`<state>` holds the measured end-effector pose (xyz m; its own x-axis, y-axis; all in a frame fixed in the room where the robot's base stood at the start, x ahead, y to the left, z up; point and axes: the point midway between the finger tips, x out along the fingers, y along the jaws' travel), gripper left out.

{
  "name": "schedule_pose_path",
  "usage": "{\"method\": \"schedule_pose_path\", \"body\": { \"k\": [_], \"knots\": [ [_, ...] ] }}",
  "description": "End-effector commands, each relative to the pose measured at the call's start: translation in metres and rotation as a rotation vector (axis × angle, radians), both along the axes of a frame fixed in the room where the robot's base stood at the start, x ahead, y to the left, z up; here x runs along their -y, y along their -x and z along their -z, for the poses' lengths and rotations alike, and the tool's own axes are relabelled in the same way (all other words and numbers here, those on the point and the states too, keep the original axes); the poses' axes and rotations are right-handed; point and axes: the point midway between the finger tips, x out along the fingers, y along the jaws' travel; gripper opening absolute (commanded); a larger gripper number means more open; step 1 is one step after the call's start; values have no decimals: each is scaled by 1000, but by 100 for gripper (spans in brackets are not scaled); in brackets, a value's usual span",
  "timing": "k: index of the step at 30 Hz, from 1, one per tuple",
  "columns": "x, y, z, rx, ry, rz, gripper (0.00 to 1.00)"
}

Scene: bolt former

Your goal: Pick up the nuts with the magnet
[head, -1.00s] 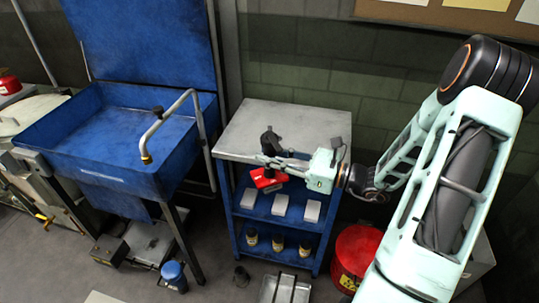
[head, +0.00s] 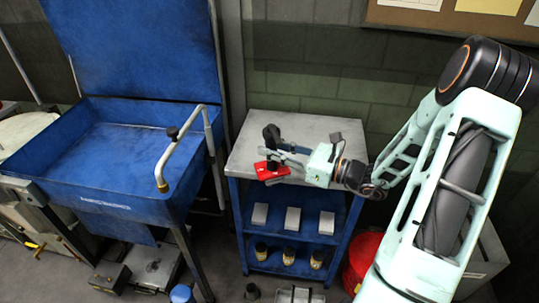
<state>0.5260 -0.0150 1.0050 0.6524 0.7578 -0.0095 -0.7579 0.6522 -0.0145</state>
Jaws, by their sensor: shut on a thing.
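My gripper (head: 276,153) is shut on a red magnet (head: 271,172) and holds it at the front left of the blue cart's grey top (head: 322,128). A black upright part (head: 271,135) shows at the fingertips; I cannot tell whether it belongs to the gripper. I cannot tell whether the magnet touches the cart. No nuts can be made out, on the magnet or elsewhere.
A blue wash basin (head: 110,150) with a bent pipe (head: 180,145) stands left of the cart. White boxes (head: 293,219) and small jars (head: 288,256) sit on the cart's lower shelves. A red bin (head: 363,258) stands right of the cart. The back of the cart top looks mostly clear.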

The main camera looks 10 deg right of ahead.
Motion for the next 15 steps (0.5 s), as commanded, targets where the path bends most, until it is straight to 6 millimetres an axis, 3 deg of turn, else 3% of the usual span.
{"method": "schedule_pose_path", "body": {
  "k": [9, 15],
  "knots": [
    [55, -84, -33, 17, 15, 279, 0],
    [86, -119, -51, 11, -2, 420, 0]
  ]
}}
